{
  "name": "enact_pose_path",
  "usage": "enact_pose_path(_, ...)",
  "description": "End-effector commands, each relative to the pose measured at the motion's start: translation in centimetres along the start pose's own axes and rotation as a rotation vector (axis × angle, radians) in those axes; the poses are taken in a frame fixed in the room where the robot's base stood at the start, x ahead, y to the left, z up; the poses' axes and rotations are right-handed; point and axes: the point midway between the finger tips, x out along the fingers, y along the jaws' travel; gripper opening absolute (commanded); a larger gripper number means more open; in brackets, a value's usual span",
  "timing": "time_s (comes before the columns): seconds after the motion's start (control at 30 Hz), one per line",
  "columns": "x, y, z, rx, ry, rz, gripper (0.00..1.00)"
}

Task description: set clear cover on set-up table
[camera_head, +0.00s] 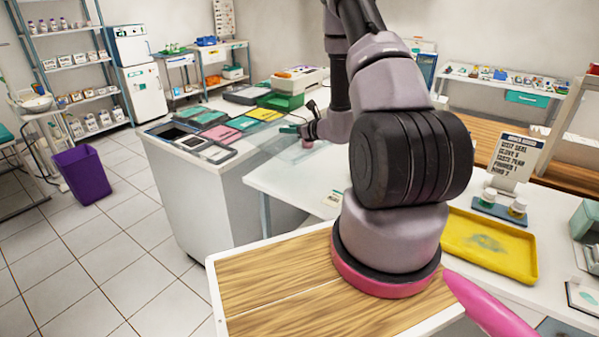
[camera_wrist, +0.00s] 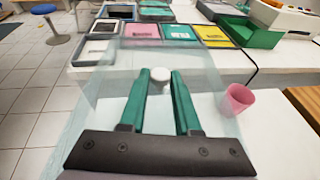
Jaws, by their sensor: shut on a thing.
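The clear cover (camera_wrist: 105,85) is a see-through, faintly tinted panel-like shape spreading around my gripper in the wrist view. My gripper (camera_wrist: 160,82) has green fingers shut on a white knob (camera_wrist: 160,75), which appears to belong to the cover. In the head view my gripper (camera_head: 290,129) is beyond my arm, over the far side of a white table (camera_head: 285,180). In the wrist view the white tabletop (camera_wrist: 285,135) shows below and right of the cover. I cannot tell whether the cover touches it.
A pink cup (camera_wrist: 237,100) stands on the white table, close right of the cover. Several coloured trays (camera_wrist: 142,32) lie on the counter beyond. A green bin (camera_wrist: 248,36) is behind. A yellow tray (camera_head: 490,245) and a lettered sign (camera_head: 512,158) stand at right.

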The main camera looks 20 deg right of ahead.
Motion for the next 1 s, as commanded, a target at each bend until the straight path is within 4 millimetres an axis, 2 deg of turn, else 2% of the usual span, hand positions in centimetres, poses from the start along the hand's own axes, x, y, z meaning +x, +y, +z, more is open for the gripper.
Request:
enact_pose_path(0.1, -1.4, -1.2, -1.4, -0.027, 0.002, 0.084, 0.0)
enact_pose_path(0.3, -2.5, -1.6, -3.2, -0.05, 0.008, 0.159, 0.0)
enact_pose_path(0.5, -1.5, -1.5, -6.8, -0.051, 0.009, 0.165, 0.0)
enact_pose_path(0.77, -0.8, -1.6, -8.9, -0.052, 0.008, 0.163, 0.0)
enact_pose_path(1.0, 0.2, -1.6, -12.0, -0.052, 0.008, 0.163, 0.0)
